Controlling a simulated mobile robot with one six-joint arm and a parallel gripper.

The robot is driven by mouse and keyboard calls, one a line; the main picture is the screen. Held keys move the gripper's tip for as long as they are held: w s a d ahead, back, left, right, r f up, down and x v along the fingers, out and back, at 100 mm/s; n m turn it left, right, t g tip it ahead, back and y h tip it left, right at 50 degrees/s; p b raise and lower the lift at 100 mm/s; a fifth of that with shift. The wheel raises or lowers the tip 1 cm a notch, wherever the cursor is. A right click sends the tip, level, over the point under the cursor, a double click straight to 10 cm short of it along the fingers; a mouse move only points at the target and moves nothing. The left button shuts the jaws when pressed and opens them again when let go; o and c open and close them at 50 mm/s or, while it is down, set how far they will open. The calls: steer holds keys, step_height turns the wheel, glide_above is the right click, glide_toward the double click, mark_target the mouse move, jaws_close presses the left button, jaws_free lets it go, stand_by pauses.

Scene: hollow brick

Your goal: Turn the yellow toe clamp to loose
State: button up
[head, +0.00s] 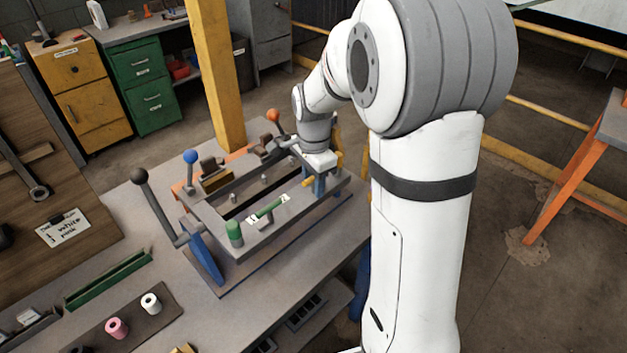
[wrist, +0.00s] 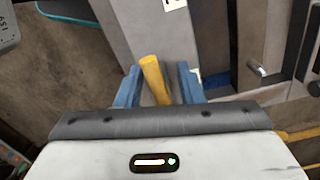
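The yellow toe clamp's handle (wrist: 152,76) shows in the wrist view as a short yellow bar, slightly tilted, in front of a grey rail. My gripper (wrist: 160,74) has its two blue fingers apart, one on each side of the yellow bar. Gaps show between the bar and both fingers. The bar's lower end is hidden behind my gripper body. In the head view my gripper (head: 320,182) is low at the right end of the grey fixture (head: 285,222), with small yellow parts (head: 307,183) beside its fingers. Which way the clamp is turned cannot be told.
The fixture carries a green knob (head: 234,233), a green bar (head: 268,208) and levers with black (head: 139,176), blue (head: 190,156) and orange (head: 273,115) balls. A yellow post (head: 215,75) rises behind. A green tray (head: 108,279) lies at the front left.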

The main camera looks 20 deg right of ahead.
steer(key=shift+r+b, duration=0.4)
steer(key=shift+r, duration=3.5)
steer(key=shift+s, duration=0.1)
